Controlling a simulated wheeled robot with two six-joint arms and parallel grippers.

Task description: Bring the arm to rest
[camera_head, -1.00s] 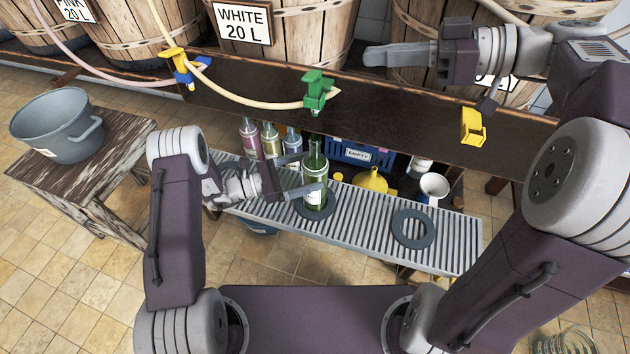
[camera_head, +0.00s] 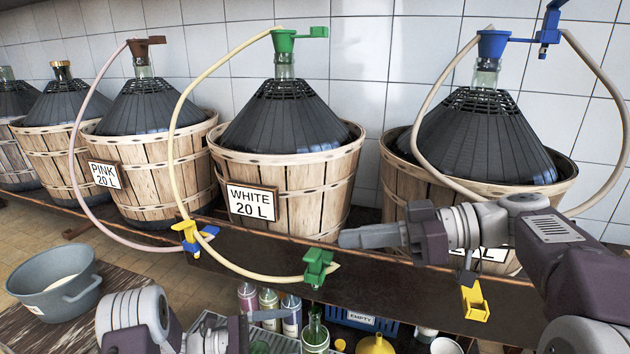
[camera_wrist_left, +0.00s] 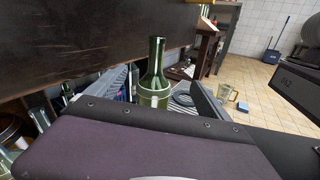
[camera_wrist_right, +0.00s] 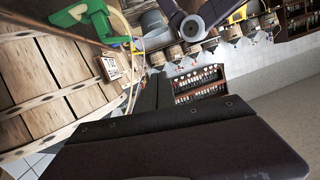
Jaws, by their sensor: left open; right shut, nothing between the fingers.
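My right gripper (camera_head: 345,238) is shut and empty. In the head view it points left in front of the basket row, between the white wine basket (camera_head: 285,180) and the right basket. Its closed fingers also show in the right wrist view (camera_wrist_right: 150,92). My left gripper is low at the bottom edge of the head view, partly cut off. In the left wrist view its fingers (camera_wrist_left: 160,95) are open on either side of an upright green bottle (camera_wrist_left: 153,72). The bottle's neck (camera_head: 315,322) shows in the head view; I cannot tell if a finger touches it.
Hoses loop from the demijohns above. A grey pot (camera_head: 60,290) stands on a stool at left. A yellow funnel (camera_head: 376,344) is low down.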

